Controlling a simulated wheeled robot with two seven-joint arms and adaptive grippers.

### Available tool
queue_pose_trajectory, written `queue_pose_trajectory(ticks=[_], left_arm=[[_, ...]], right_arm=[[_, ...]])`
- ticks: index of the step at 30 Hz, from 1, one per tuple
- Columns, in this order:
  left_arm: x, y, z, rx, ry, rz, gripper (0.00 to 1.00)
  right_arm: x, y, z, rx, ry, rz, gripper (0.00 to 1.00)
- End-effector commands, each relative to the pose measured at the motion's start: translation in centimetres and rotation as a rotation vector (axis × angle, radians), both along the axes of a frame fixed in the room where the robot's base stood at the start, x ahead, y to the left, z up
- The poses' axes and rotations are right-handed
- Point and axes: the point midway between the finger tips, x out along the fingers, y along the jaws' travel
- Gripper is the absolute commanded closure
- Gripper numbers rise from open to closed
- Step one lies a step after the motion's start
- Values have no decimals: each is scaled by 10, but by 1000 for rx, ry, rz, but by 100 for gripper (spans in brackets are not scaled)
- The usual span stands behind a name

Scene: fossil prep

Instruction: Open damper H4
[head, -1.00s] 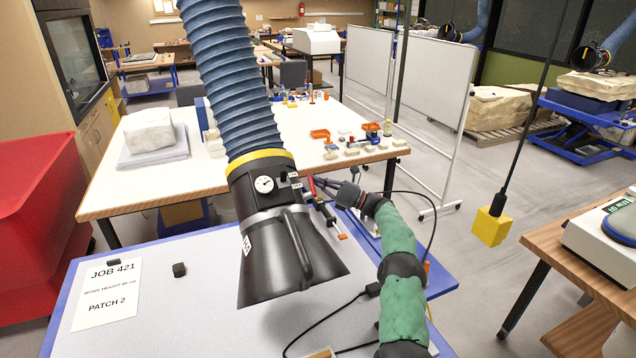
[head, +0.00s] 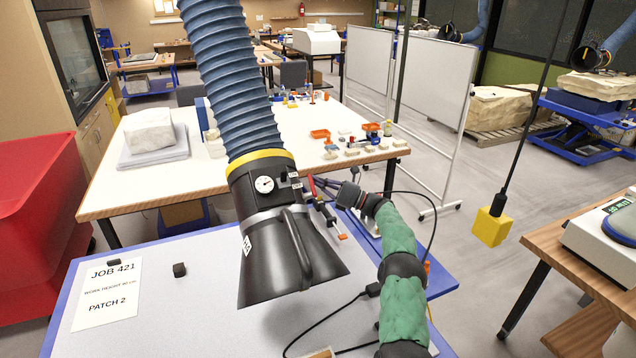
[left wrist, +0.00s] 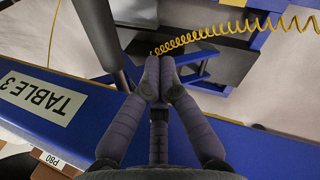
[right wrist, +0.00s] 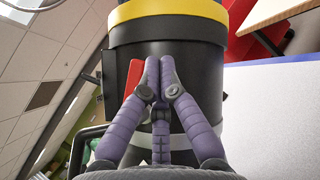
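A black extraction hood (head: 285,240) with a yellow band hangs on a ribbed blue hose (head: 230,75) in the head view. It bears a round gauge (head: 264,184) and a white label (head: 247,245), hard to read. A red lever (head: 311,186) is on its right side; it also shows in the right wrist view (right wrist: 128,88). My right gripper (head: 323,184) is beside this lever, its purple fingers (right wrist: 158,68) together in front of the hood's black collar. The lever lies left of them; contact cannot be told. My left gripper (left wrist: 153,68) is shut and empty near a blue table edge.
A yellow pendant box (head: 491,227) hangs at right. A red bin (head: 40,220) stands at left. A TABLE 3 label (left wrist: 42,95) marks the blue edge.

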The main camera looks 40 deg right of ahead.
Motion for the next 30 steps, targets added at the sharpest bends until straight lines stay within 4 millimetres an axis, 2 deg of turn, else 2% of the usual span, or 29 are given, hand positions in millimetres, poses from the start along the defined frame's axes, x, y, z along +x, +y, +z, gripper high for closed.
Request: queue_pose_trajectory(ticks=[7, 11, 24, 30], left_arm=[[0, 0, 0, 0, 0, 0, 100], [0, 0, 0, 0, 0, 0, 100], [0, 0, 0, 0, 0, 0, 100], [0, 0, 0, 0, 0, 0, 100]], right_arm=[[-1, -1, -1, 0, 0, 0, 100], [-9, -7, -4, 1, 1, -1, 100], [-71, -53, -31, 0, 2, -3, 100], [-87, -65, -37, 0, 1, -1, 100]])
